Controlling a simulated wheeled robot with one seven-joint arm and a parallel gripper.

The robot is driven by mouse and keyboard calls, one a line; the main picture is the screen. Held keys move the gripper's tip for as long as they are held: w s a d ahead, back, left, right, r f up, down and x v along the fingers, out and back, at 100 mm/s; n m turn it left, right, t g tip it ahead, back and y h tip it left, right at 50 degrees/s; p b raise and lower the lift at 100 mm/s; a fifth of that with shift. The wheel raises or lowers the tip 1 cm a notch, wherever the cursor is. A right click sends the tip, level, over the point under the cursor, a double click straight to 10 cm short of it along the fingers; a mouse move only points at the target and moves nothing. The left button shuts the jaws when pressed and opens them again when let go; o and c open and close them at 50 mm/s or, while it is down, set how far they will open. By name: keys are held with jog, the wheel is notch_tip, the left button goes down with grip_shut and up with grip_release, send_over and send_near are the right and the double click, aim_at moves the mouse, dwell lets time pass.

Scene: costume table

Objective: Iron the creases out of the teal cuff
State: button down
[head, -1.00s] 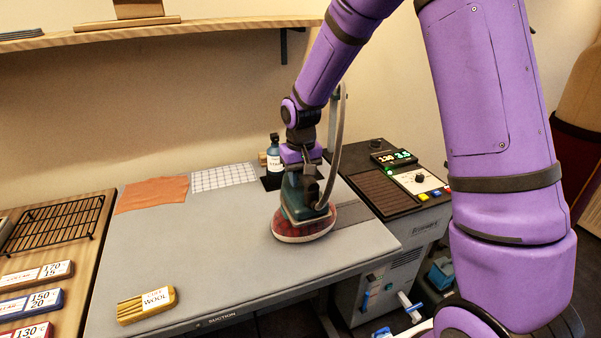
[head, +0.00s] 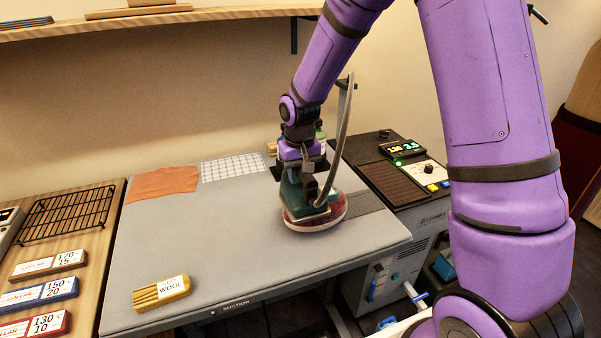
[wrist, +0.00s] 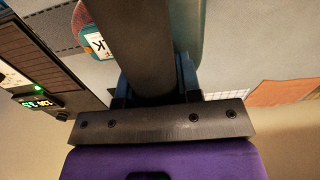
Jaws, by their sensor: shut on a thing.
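My gripper (head: 305,170) is shut on a teal iron (head: 294,197) with a grey hose curving up at its right. The iron is down over a red plaid pressing pad (head: 322,222) with a pale rim, on the grey ironing table (head: 235,235). In the head view the iron and gripper hide most of the pad's top, and I cannot make out a teal cuff there. In the wrist view a white label (wrist: 97,43) ending in "K" shows beside the gripper, with a little teal and red around it; whether that is the cuff is unclear.
A mustard cuff labelled "WOOL" (head: 162,292) lies at the table's front left. An orange cloth (head: 162,184) and a white grid sheet (head: 233,167) lie at the back. A control unit (head: 405,180) stands right; a black rack (head: 65,213) stands left. The table's middle is clear.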

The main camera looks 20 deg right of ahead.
jog(key=shift+a, duration=0.45)
jog(key=shift+r, duration=4.1)
